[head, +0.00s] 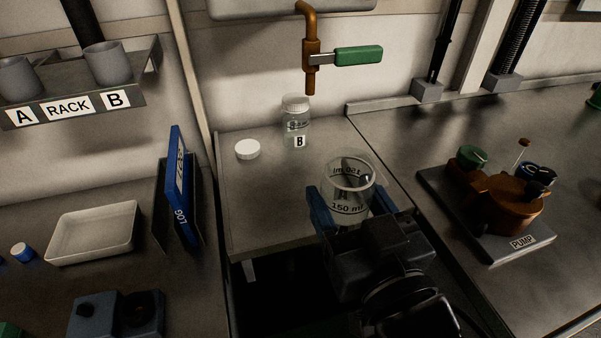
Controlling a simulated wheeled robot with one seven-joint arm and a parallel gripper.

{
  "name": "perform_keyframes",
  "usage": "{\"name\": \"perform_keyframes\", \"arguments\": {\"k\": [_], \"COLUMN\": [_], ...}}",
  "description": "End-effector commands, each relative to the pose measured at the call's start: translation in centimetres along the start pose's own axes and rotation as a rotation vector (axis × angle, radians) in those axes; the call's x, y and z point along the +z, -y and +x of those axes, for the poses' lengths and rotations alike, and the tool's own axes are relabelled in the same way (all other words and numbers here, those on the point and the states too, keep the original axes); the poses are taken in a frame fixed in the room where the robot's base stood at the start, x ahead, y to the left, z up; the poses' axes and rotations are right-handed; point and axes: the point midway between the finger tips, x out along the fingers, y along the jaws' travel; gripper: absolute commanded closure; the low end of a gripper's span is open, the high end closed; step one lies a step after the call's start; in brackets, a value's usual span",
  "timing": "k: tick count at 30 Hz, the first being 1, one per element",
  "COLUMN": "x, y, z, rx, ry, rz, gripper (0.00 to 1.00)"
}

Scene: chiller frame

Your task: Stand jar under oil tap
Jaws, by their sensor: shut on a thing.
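A clear glass jar (350,178) with "150 ml" markings is between the blue fingers of my gripper (343,208), which is shut on it. The jar looks open at the top and close to upright. Its lower part is hidden by my gripper. The oil tap (311,60) is a copper pipe with a green handle (358,55) on the back wall. The jar is in front of the tap and to the right of its spout in the picture. I cannot tell its height above the shelf.
A capped bottle marked B (297,125) stands on the metal shelf (255,200) below the tap. A white lid (247,149) lies left of it. A pump (503,205) is on the right bench. A blue log book (181,190) and white tray (93,232) are left.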

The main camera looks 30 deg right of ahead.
Motion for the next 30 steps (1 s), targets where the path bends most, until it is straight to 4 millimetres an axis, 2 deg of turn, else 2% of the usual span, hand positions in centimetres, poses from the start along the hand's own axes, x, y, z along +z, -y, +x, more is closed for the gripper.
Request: {"name": "perform_keyframes", "arguments": {"k": [4,8,9,15,18,26,30], "x": [0.8,1.9,1.8,4.0,4.8,5.9,7.1], "y": [0.0,-0.1,-0.1,-0.1,0.0,0.0,-0.1], "z": [0.9,2.8,3.8,8.0,9.6,11.5,13.2], "rx": [0.000,0.001,0.001,0.001,0.000,0.001,0.002], "ry": [-0.004,-0.007,-0.003,-0.002,-0.001,-0.001,0.000], "rz": [0.000,-0.002,-0.003,-0.002,-0.001,0.000,-0.001], "gripper": [0.65,0.65,0.65,0.65,0.65,0.65,0.65]}}
